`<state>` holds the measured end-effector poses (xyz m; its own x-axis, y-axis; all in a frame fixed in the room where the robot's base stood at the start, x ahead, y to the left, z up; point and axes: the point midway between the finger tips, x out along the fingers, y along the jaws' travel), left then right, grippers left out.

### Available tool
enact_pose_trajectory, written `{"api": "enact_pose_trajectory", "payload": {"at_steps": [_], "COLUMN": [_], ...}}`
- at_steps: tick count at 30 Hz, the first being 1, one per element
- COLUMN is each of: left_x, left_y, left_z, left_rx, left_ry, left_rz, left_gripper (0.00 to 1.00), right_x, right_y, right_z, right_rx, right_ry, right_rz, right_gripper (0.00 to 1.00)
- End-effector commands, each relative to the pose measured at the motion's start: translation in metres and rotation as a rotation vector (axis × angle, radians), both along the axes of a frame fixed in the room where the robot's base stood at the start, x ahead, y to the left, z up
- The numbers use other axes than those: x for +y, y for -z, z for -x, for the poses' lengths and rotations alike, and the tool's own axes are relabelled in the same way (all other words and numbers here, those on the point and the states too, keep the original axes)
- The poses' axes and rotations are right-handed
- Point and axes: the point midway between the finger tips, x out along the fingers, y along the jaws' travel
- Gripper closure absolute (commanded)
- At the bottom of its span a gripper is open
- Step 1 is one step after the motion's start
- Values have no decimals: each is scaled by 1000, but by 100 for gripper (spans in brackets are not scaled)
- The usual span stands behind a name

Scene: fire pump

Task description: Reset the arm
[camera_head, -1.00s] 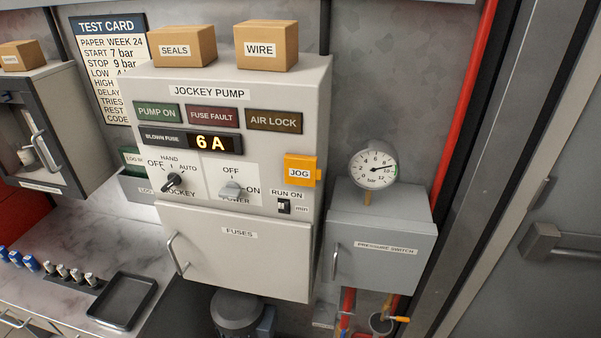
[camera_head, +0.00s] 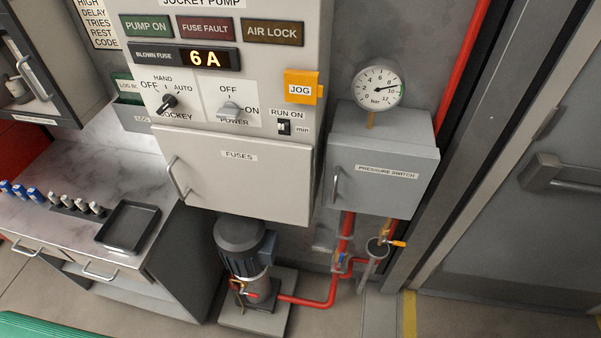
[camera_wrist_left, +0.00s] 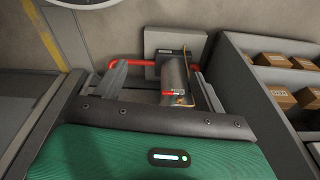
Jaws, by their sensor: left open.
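My left gripper (camera_wrist_left: 160,69) shows only in the left wrist view. Its two fingers are wide apart with nothing between them touching. Past them, lower down, is the grey pump motor (camera_wrist_left: 174,76) with its red pipe.
The pressure switch box (camera_head: 380,185) with its gauge (camera_head: 377,86) is right of the panel. The motor (camera_head: 243,245) stands on a floor plinth below. A counter (camera_head: 80,225) at left holds a black tray (camera_head: 128,226) and several fuses. A grey door (camera_head: 530,220) is at right.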

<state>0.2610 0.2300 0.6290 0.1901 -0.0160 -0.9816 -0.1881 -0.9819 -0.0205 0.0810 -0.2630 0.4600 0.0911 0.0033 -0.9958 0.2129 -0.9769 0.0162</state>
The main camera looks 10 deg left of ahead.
Motion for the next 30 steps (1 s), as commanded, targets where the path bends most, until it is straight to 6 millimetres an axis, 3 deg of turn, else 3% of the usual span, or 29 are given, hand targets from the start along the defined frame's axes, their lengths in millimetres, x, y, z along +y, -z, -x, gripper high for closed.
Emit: {"api": "enact_pose_trajectory", "payload": {"at_steps": [1,6,13,16,21,30], "left_x": [2,9,22,27,32,33], "left_y": [25,91,156,171,182,184], "left_z": [13,58,128,153,176,179], "left_rx": [16,46,80,91,98,99], "left_ry": [2,9,17,20,23,24], "left_rz": [-2,-6,-12,-13,-15,-16], "left_gripper": [28,28,28,28,28,28], "right_x": [0,0,0,0,0,0], "right_y": [3,7,13,14,15,15], "right_z": [0,0,0,0,0,0], "right_rx": [0,0,0,0,0,0], "right_ry": [0,0,0,0,0,0], "right_rz": [0,0,0,0,0,0], "right_gripper": [100,100,100,100,100,100]}}
